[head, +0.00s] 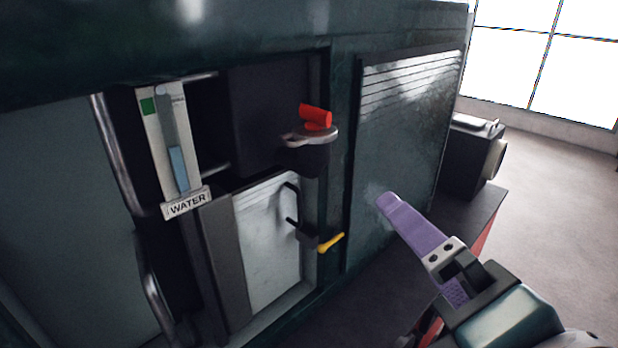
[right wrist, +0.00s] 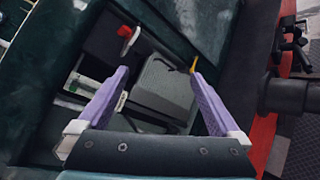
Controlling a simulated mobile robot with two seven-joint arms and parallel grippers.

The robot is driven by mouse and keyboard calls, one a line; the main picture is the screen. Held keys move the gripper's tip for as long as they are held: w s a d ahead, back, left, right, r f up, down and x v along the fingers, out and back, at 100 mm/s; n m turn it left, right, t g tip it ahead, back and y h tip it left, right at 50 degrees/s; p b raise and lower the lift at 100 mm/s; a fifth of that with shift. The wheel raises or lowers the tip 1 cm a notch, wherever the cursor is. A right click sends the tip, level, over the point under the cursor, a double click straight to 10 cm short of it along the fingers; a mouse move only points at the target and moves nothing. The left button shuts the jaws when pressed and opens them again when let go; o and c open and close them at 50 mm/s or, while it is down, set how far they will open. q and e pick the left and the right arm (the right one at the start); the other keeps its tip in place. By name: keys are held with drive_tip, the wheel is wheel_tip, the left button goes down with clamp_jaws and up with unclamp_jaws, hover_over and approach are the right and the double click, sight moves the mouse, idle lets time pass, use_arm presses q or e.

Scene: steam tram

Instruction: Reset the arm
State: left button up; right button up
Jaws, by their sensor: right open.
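My right gripper (head: 418,240) comes in from the lower right in the head view, in front of the dark green tram side. Its purple fingers are spread apart and empty in the right wrist view (right wrist: 160,74), aimed toward the doorway of the cab. One finger is mostly hidden in the head view. The red handle (head: 315,117) and the yellow lever (head: 331,242) are at the doorway, to the left of the gripper and apart from it. My left gripper is not in view.
A water gauge (head: 172,150) with a "WATER" label (head: 186,203) and metal handrails (head: 118,155) stand at left. A grey-white panel (head: 268,245) is inside the doorway. A slatted green panel (head: 400,140) lies behind the gripper. A dark box (head: 470,155) stands beyond; floor at far right is clear.

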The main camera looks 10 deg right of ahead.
drive_tip(key=shift+d, duration=0.1)
drive_tip(key=s+d+f+m+g+h, duration=0.2)
drive_tip(key=s+d+f+m+g, duration=0.25)
drive_tip(key=m, duration=0.55)
drive_tip(key=s+a+f+m+g+y, duration=0.1)
drive_tip(key=s+f+m+g+y, duration=0.3)
drive_tip(key=s+m, duration=0.5)
drive_tip(key=m+g, duration=0.2)
drive_tip(key=shift+s+a+f+m+g, duration=0.15)
drive_tip(key=shift+a+f+m+g, duration=0.1)
drive_tip(key=shift+m+g, duration=0.1)
drive_tip(key=shift+d, duration=0.1)
drive_tip(key=shift+c, duration=0.2)
